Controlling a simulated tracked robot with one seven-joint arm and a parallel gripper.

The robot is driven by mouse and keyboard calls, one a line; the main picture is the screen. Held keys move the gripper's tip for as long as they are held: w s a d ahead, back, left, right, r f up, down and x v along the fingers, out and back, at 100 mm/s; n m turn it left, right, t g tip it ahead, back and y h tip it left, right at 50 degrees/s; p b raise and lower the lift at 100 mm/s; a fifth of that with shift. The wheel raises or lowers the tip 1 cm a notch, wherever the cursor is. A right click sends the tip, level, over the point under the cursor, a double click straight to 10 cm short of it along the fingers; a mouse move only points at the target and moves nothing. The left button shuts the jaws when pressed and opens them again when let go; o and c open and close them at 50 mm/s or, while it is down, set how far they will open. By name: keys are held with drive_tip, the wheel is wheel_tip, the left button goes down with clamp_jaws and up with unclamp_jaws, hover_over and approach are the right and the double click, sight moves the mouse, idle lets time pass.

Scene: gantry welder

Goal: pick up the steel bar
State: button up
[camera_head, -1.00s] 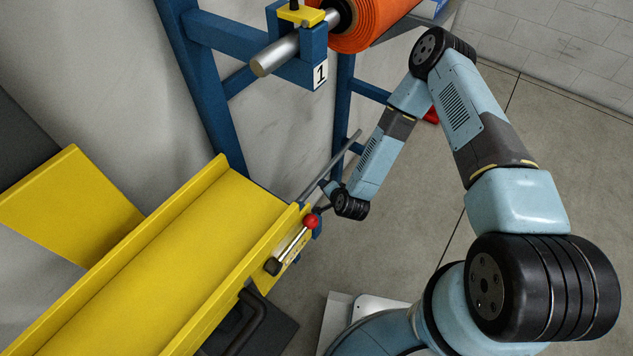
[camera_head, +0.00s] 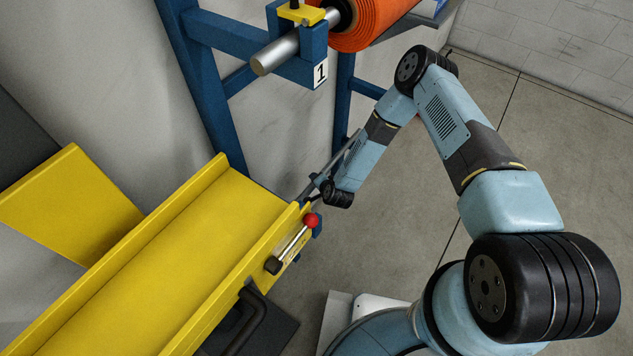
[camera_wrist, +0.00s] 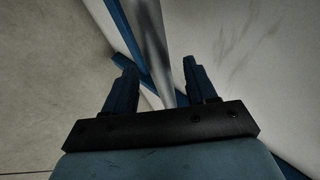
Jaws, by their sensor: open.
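The steel bar (camera_head: 334,162) is a thin grey rod. In the head view it slants from beside the yellow trough's upper end up to the right, partly hidden by my arm. In the wrist view the bar (camera_wrist: 149,38) runs down from the top edge into the space between my two fingers. My gripper (camera_head: 317,184) is small and partly hidden in the head view, at the lower part of the bar. In the wrist view my gripper (camera_wrist: 157,72) is open, with one blue finger on each side of the bar and visible gaps.
A yellow trough (camera_head: 145,270) with a red-knobbed lever (camera_head: 295,243) is close on the left. A blue frame (camera_head: 205,90) with an orange roll (camera_head: 362,20) and a support marked 1 stands behind. Bare floor (camera_head: 540,130) lies to the right.

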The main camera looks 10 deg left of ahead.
drive_tip(key=shift+d, duration=0.1)
clamp_jaws()
idle(0.4)
